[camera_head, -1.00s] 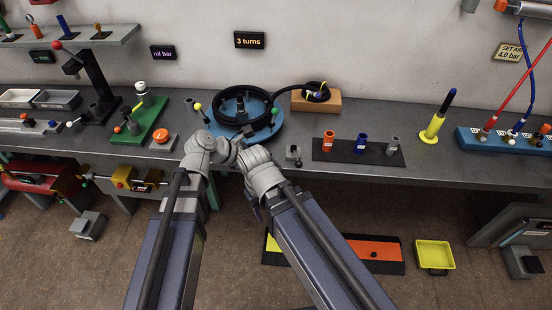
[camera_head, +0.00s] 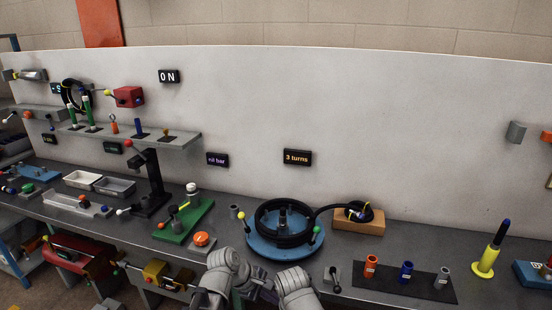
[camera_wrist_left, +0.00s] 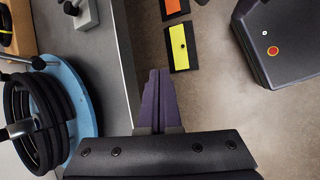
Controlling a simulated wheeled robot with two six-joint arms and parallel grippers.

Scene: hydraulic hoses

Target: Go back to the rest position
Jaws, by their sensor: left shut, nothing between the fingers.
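My left gripper (camera_wrist_left: 159,88) shows in the left wrist view with its purple fingers together and nothing between them. It hangs over the bench's front edge and the floor. In the head view my left wrist is at the bottom centre, in front of the bench, with my right wrist beside it. My right gripper's fingers are not visible. A black hose coil (camera_head: 262,232) lies on a blue round turntable (camera_head: 287,252), just beyond my wrists. The coil also shows at the left of the left wrist view (camera_wrist_left: 20,120), apart from the fingers.
The grey bench (camera_head: 345,255) runs across the view. An orange button box (camera_head: 201,239) and a small lever box (camera_head: 332,278) stand near my wrists. A dark tray (camera_head: 415,286) holds coloured fittings on the right.

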